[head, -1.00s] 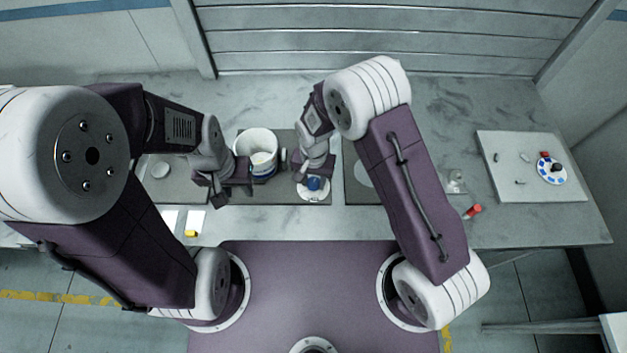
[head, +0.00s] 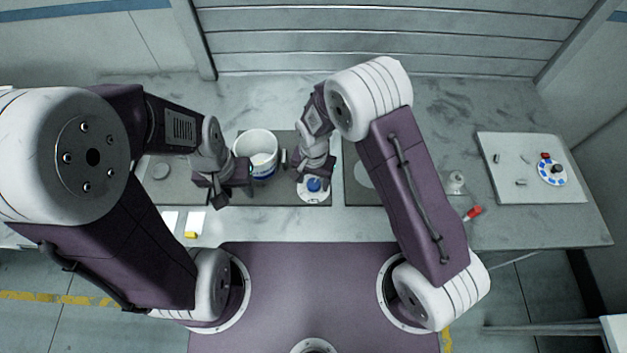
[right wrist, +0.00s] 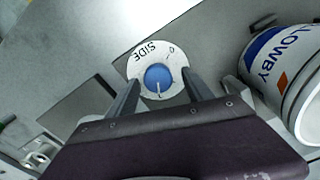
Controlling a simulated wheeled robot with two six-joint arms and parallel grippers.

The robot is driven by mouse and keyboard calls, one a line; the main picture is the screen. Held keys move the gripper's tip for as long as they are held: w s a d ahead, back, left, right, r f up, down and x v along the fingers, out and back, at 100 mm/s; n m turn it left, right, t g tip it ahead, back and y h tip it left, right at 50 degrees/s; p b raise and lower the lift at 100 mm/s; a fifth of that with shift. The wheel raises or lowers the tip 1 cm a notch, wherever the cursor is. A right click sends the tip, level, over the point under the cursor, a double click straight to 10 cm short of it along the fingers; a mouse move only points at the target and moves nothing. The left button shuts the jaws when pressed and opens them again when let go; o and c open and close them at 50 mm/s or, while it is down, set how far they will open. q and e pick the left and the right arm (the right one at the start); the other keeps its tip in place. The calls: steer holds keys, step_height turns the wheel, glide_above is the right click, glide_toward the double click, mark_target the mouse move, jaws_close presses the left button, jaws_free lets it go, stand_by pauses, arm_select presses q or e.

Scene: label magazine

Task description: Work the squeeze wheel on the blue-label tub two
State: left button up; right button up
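The white tub (head: 257,147) with a blue-and-orange label stands upright on a dark mat left of centre; it also shows at the right edge of the right wrist view (right wrist: 300,85), lettered "LOWBY". A blue knob (head: 314,185) sits on a white dial (head: 313,196) right of the tub. In the right wrist view the knob (right wrist: 158,79) has a pointer line and the dial (right wrist: 145,60) reads "SIDE". My right gripper (right wrist: 160,92) is open, its fingers either side of the dial; contact is unclear. My left gripper (head: 232,186) is beside the tub's lower left, apparently open.
A pale board (head: 510,180) at the right holds small parts and a blue-dotted disc (head: 552,172). A red-tipped item (head: 473,212) lies near the front edge. The back of the table is clear.

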mark_target(314, 183)
step_height(314, 183, up, 9)
steer(key=b, duration=0.1)
steer(key=shift+b, duration=0.35)
steer(key=shift+s, duration=0.1)
